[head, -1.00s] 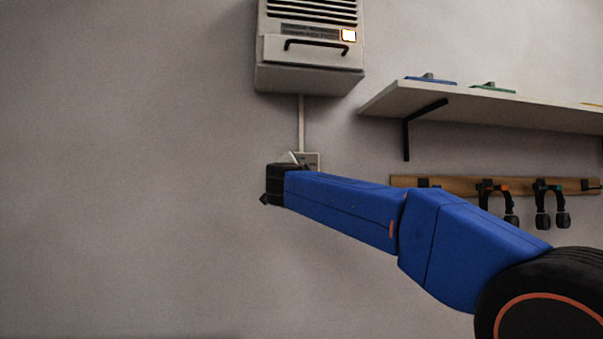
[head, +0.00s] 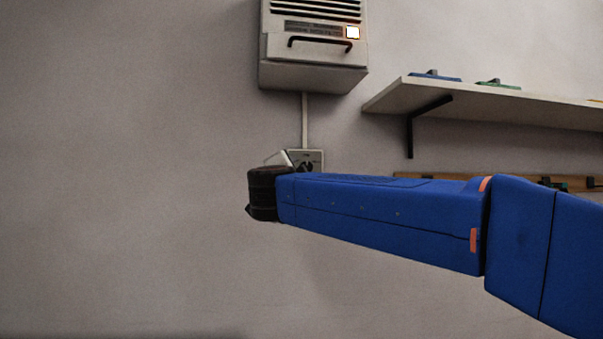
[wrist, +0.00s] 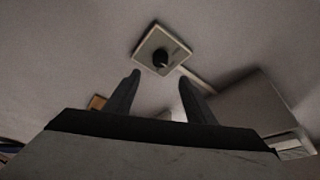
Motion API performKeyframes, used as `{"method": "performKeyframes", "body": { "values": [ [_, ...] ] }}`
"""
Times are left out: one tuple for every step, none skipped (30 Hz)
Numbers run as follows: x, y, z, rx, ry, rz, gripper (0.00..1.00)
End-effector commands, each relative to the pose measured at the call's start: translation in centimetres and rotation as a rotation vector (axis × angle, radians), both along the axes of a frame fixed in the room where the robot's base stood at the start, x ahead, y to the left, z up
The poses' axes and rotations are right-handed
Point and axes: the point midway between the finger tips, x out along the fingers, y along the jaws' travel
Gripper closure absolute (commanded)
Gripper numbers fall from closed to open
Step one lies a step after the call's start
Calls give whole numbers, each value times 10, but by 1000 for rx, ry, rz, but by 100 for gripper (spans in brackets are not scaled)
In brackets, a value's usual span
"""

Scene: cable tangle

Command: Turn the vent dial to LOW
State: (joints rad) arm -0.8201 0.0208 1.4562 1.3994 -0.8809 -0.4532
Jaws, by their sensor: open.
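The vent dial is a black round knob (wrist: 160,58) on a pale square wall plate (wrist: 150,44) in the wrist view. My gripper (wrist: 158,78) is open and empty, with its two dark fingers pointing toward the plate; the knob lies ahead of the gap and apart from the fingertips. In the head view the plate (head: 317,156) sits on the wall below the vent unit, partly hidden behind my arm, and the dial (head: 306,166) is only partly seen. The dial's setting and its labels are too small to read.
The vent unit (head: 313,76) with a dark handle and a lit square hangs above, joined to the plate by a conduit (head: 304,120). A shelf (head: 480,105) on a black bracket is at right, above a wooden rail (head: 420,176). The wall at left is clear.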

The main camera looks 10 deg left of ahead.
Motion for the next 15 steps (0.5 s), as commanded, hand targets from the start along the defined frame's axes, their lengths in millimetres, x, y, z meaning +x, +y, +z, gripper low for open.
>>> {"method": "performKeyframes", "body": {
  "values": [
    [-10,1,-1,0,0,2,50],
    [-15,2,-2,-1,0,4,50],
    [-20,2,-4,0,0,2,50],
    [-24,2,-5,0,0,2,50],
    [-28,3,-5,0,0,2,50],
    [-32,3,-6,0,0,2,50],
    [-35,3,-6,1,0,2,50],
    [-37,3,-7,1,0,2,50],
    [-40,3,-8,0,-1,0,50],
    [-41,3,-8,0,0,0,50],
    [-42,3,-9,0,0,0,50],
    [-43,3,-9,0,0,0,50],
    [-44,3,-9,0,0,0,50],
    [-44,3,-9,0,0,0,50],
    [-44,3,-9,0,0,0,50]
  ]
}}
